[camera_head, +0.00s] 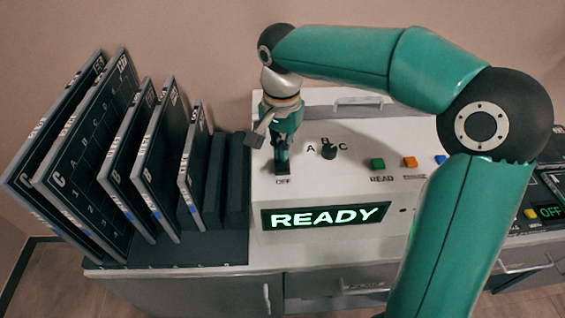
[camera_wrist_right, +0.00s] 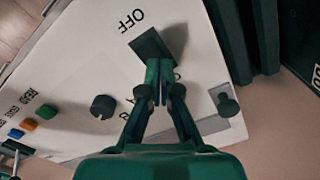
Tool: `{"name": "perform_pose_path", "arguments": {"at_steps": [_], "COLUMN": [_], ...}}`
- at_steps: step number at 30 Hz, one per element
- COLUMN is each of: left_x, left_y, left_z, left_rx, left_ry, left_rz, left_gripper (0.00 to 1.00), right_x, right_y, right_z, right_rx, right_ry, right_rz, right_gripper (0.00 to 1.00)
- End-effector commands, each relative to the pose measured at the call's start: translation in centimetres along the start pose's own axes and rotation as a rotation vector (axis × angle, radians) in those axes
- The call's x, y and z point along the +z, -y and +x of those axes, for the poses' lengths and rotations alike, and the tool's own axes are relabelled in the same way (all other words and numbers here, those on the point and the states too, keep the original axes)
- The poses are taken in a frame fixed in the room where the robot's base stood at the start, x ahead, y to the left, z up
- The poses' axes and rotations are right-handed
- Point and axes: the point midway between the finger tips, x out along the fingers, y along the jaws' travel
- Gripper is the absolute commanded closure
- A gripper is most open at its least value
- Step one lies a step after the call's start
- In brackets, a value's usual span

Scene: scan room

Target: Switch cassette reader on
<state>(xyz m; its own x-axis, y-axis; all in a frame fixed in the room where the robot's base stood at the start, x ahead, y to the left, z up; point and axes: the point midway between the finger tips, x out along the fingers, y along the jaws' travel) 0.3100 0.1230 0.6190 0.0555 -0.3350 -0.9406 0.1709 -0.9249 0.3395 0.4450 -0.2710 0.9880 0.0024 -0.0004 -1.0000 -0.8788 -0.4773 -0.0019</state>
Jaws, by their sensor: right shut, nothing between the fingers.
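The cassette reader (camera_head: 325,176) is a white box with a sloped top, and its display (camera_head: 326,216) glows green with READY. Its dark power switch (camera_head: 283,171) is at the left of the panel, just above the word OFF. The switch also shows as a dark block in the right wrist view (camera_wrist_right: 150,44). My right gripper (camera_head: 281,160) points down at the switch, shut and empty. Its fingertips, also in the right wrist view (camera_wrist_right: 158,66), are at the switch's edge and appear to touch it. They hide the far end of the switch. My left gripper is not in view.
Several upright cassettes (camera_head: 150,185) stand in a dark rack left of the reader. A dial (camera_head: 328,150) marked A, B, C and green (camera_head: 377,164), orange (camera_head: 410,162) and blue buttons sit right of the switch. My right arm crosses above the reader's right side.

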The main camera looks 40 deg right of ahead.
Motion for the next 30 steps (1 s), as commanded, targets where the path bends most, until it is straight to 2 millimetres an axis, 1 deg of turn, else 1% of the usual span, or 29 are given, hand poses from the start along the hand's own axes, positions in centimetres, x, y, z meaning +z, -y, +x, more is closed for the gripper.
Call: {"name": "perform_pose_path", "arguments": {"at_steps": [24, 30], "left_x": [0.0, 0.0], "left_y": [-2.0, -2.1], "left_z": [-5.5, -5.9], "left_rx": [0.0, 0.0], "left_ry": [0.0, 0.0], "left_rz": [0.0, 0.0], "left_gripper": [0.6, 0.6], "right_x": [0.0, 0.0], "right_y": [0.0, 0.0], "right_z": [-6.4, -6.9], "right_rx": [0.002, 0.002], "right_ry": [0.001, 0.002], "right_rz": [0.0, 0.0], "right_gripper": [1.0, 1.0]}}
